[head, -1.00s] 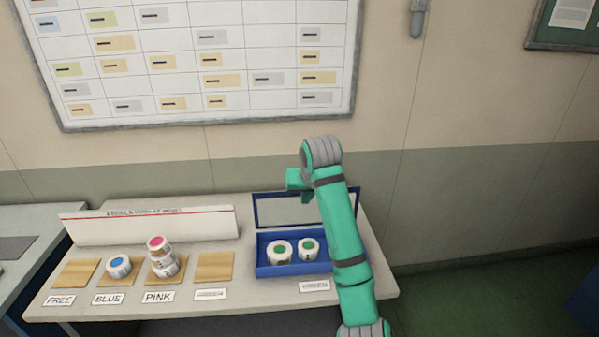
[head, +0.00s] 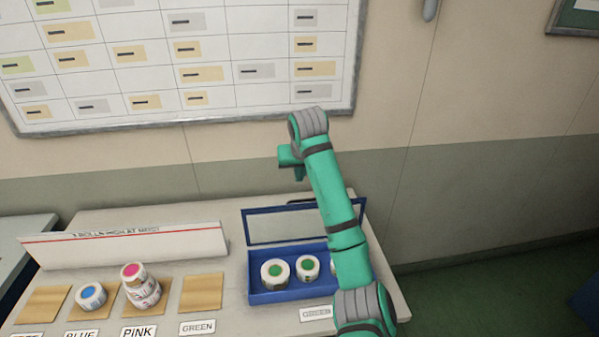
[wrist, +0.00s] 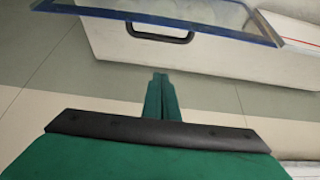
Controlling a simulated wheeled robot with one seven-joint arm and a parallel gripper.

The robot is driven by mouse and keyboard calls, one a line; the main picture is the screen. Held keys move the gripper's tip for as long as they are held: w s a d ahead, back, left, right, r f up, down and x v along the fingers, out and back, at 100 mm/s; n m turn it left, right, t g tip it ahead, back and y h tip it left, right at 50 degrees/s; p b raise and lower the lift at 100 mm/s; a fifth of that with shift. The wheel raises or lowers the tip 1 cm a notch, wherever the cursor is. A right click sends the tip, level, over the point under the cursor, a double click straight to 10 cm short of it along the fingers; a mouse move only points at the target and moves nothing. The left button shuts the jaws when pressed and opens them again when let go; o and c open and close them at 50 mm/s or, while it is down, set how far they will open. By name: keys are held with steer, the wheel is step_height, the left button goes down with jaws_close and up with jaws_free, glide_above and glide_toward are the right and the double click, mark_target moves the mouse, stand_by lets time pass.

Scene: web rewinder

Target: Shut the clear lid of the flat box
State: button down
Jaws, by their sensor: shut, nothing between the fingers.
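The flat blue box (head: 290,292) sits open on the table. Its clear lid (head: 275,228), framed in blue, stands raised at the box's back edge. A black handle shows by the lid's upper edge in the wrist view (wrist: 160,36). Rolls with green centres (head: 275,272) lie in the box, one partly hidden by my arm. My gripper (head: 298,177) is shut and empty, above the lid's top edge in the head view. In the wrist view its closed fingers (wrist: 160,80) point toward the handle, apart from it.
My arm hides the box's right end. Left of the box stands a white sign board (head: 130,247), with wooden pads in front. A blue-centred roll (head: 91,296) and a pink-topped stack (head: 141,287) sit on pads. The wall rises behind the table.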

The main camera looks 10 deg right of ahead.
steer(key=f, duration=0.2)
steer(key=s+f, duration=0.1)
steer(key=f, duration=0.2)
steer(key=shift+s+d+f, duration=0.15)
steer(key=shift+d+f, duration=0.2)
steer(key=shift+f, duration=0.05)
